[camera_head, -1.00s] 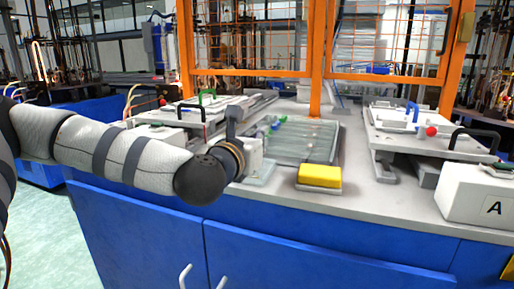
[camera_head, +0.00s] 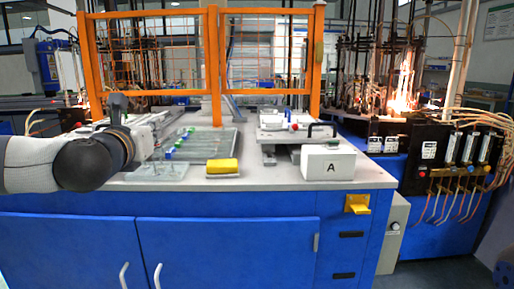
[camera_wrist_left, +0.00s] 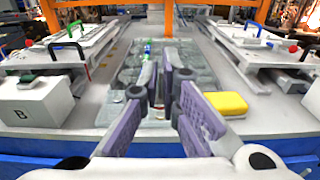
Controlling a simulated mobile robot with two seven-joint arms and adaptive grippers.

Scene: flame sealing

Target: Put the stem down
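My left gripper (camera_wrist_left: 163,75) shows its purple finger pads close together in the left wrist view, with a narrow gap between them. I cannot tell whether a clear stem is in that gap. In the head view the left gripper (camera_head: 117,103) is mostly hidden behind my own wrist, over the left part of the bench. A clear tray or rack (camera_head: 208,145) lies beyond it, with blue and green-tipped pieces (camera_head: 178,143) at its left side. The green and blue tips (camera_wrist_left: 147,49) also show just ahead of the fingers. My right gripper is not in view.
A yellow block (camera_head: 222,166) lies at the bench's front edge. A white box marked A (camera_head: 328,163) stands right of it, before a raised fixture. A white box marked B (camera_wrist_left: 35,107) stands at left in the wrist view. An orange frame (camera_head: 214,70) stands behind.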

